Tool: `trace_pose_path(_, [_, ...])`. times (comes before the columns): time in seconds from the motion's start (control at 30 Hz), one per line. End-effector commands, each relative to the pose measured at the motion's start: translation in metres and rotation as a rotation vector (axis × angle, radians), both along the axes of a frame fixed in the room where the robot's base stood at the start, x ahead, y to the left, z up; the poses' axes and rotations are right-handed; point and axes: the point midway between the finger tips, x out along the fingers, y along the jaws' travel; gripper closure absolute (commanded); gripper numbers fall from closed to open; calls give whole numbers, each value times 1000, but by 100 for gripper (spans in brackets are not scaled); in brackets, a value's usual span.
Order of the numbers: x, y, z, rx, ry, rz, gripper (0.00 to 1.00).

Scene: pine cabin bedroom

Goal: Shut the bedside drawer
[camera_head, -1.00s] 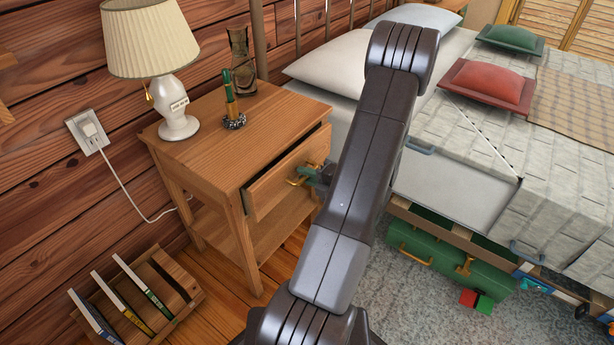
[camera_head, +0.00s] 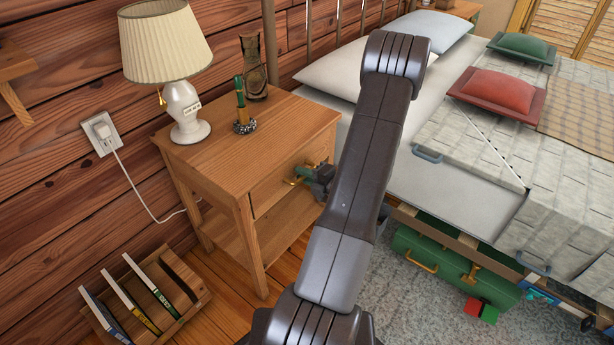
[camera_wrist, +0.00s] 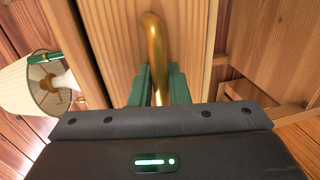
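The bedside table (camera_head: 225,140) is light wood and stands against the log wall. Its drawer front (camera_head: 268,192) sits in line, or very nearly so, with the table's front, and no open gap shows above it. The brass drawer handle (camera_wrist: 155,45) runs between the green fingers of my gripper (camera_wrist: 159,88) in the wrist view. The fingers lie close against it on both sides. In the head view my gripper (camera_head: 310,175) is at the drawer front, partly hidden by my arm. The drawer's right end is also partly covered there.
A book rack (camera_head: 165,290) is on the floor at left. The bed (camera_head: 450,185) is at right, with a green case (camera_head: 450,265) beneath.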

Motion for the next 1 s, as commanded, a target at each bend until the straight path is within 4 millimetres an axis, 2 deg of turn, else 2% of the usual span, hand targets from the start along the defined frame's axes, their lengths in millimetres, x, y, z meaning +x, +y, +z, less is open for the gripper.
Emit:
trace_pose_path(0.3, [0,1,1,0,-2,2,82])
trace_pose_path(0.43, [-5,-6,3,0,0,2,82])
trace_pose_path(1.0, [-67,-94,25,1,-2,-4,82])
